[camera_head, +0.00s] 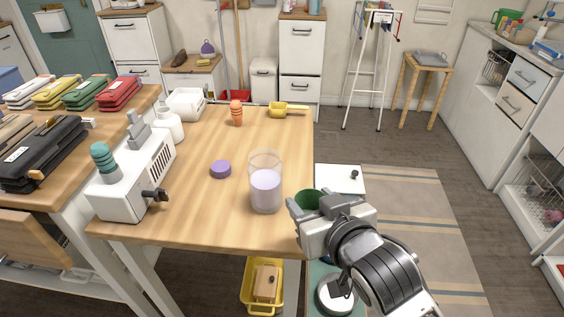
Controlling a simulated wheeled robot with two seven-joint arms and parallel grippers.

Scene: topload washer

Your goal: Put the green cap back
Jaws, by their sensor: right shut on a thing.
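The green cap (308,201) is in my right gripper (312,215), just off the right edge of the wooden table (215,218). The gripper is shut on the cap and hides part of it. A clear jar (265,181) with pale lilac contents stands upright on the table, left of the gripper and apart from it. Its top appears open. A purple cap (220,169) lies on the table left of the jar. My left gripper is not in view.
A white appliance (135,183) with a black handle stands at the table's left. An orange object (236,113) and a yellow scoop (286,109) are at the back. A yellow bin (249,297) is below the front edge.

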